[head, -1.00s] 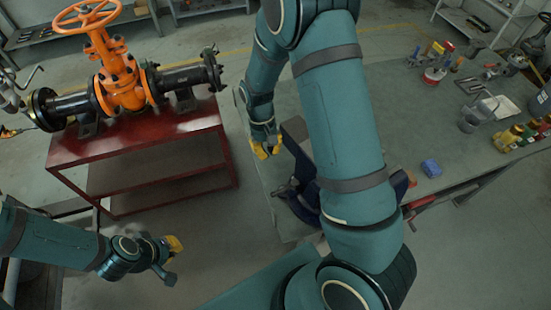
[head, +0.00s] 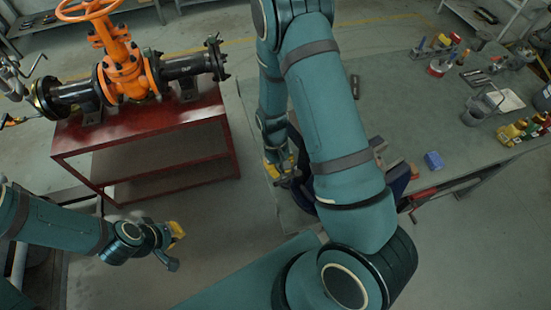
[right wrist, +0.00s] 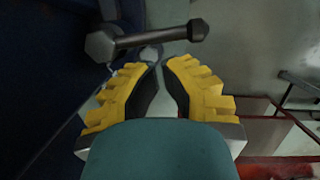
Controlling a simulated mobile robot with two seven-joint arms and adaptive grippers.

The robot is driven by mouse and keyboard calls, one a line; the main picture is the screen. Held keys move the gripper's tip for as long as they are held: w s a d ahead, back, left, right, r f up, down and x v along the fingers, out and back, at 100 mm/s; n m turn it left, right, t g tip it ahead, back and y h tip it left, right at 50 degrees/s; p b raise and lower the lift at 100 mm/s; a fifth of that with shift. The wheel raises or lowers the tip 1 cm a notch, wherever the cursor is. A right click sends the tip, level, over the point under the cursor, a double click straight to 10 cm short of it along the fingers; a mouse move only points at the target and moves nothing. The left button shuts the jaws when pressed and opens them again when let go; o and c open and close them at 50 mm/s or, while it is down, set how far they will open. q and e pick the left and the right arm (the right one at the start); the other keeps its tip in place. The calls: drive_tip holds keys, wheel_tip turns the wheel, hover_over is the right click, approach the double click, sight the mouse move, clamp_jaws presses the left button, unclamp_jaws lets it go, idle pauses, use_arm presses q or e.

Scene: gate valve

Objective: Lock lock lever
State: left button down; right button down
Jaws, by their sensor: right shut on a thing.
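A dark blue vise-like device (head: 293,143) sits at the near edge of the workbench, largely hidden behind my right arm. In the right wrist view, a dark metal lever bar (right wrist: 160,38) with a knob at its end runs across the top, from a hex-shaped part (right wrist: 100,46) beside the blue body. My right gripper (head: 281,173) is at this lever; its yellow fingers (right wrist: 163,66) are close together and shut on it, though the exact contact is partly hidden. My left gripper (head: 174,247) hangs over bare floor, its fingers apart and empty.
An orange gate valve (head: 124,68) with black pipes stands on a red table (head: 150,128) at the left. Bare floor lies between table and bench.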

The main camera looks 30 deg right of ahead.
drive_tip(key=shift+s, duration=0.3)
drive_tip(key=shift+s, duration=0.1)
drive_tip(key=shift+s+a+r+n, duration=0.1)
drive_tip(key=shift+s+a+n, duration=0.05)
drive_tip(key=shift+s+n, duration=0.5)
drive_tip(key=shift+w, duration=0.1)
drive_tip(key=shift+w, duration=0.15)
